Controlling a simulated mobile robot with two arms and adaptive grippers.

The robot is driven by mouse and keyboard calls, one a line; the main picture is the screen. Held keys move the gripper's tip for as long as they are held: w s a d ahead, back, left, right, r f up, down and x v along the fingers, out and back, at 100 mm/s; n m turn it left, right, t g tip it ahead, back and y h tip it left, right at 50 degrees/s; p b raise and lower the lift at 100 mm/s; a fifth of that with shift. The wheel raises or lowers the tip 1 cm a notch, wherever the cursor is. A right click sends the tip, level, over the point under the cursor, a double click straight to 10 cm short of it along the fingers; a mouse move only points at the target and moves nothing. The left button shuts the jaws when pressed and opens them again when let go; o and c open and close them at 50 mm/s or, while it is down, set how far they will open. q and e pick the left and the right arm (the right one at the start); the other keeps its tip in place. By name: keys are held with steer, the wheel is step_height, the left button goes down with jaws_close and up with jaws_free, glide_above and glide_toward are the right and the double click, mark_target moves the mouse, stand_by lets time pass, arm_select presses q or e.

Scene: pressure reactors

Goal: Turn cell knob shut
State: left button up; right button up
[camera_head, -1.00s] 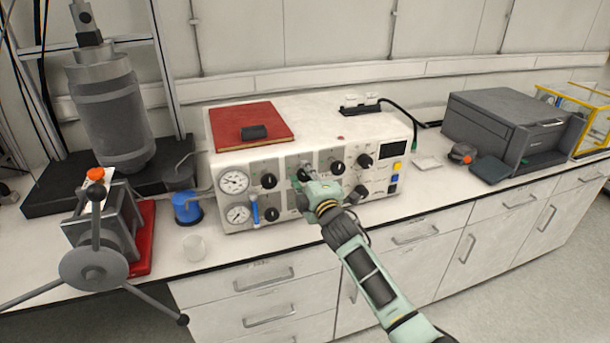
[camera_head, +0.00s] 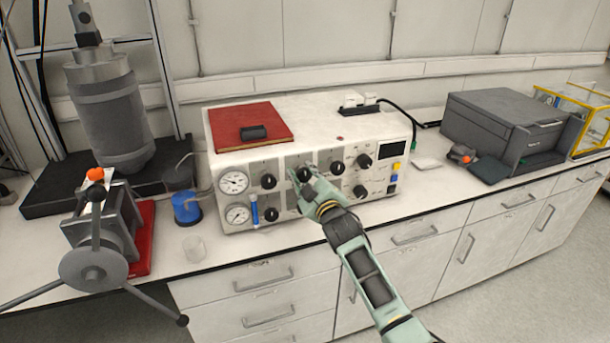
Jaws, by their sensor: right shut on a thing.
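A white control box (camera_head: 355,124) stands on the bench with several black knobs and two round gauges on its front. My right gripper (camera_head: 305,177) is at the front panel, shut on a black knob (camera_head: 304,173) in the upper row, second from the left. The gripper and wrist hide part of the panel below this knob. Other black knobs show beside it, one to the left (camera_head: 268,181) and one to the right (camera_head: 337,168). The labels are too small to read. My left gripper is not in view.
A red book (camera_head: 250,118) with a small black object lies on the box. A clamp-like device with a handwheel (camera_head: 93,270) is at the front left. A grey printer-like machine (camera_head: 510,122) stands right.

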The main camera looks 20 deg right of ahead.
steer(key=shift+w+d+r, duration=0.1)
steer(key=shift+d+r, duration=0.1)
steer(key=shift+r, duration=0.4)
steer(key=o, duration=1)
steer(key=shift+d, duration=0.15)
steer(key=shift+f, duration=0.2)
steer(key=shift+a+f, duration=0.2)
steer(key=shift+s+f, duration=0.1)
steer(key=shift+s, duration=0.55)
steer(key=s, duration=1.1)
steer(key=shift+d, duration=0.25)
steer(key=shift+w, duration=0.1)
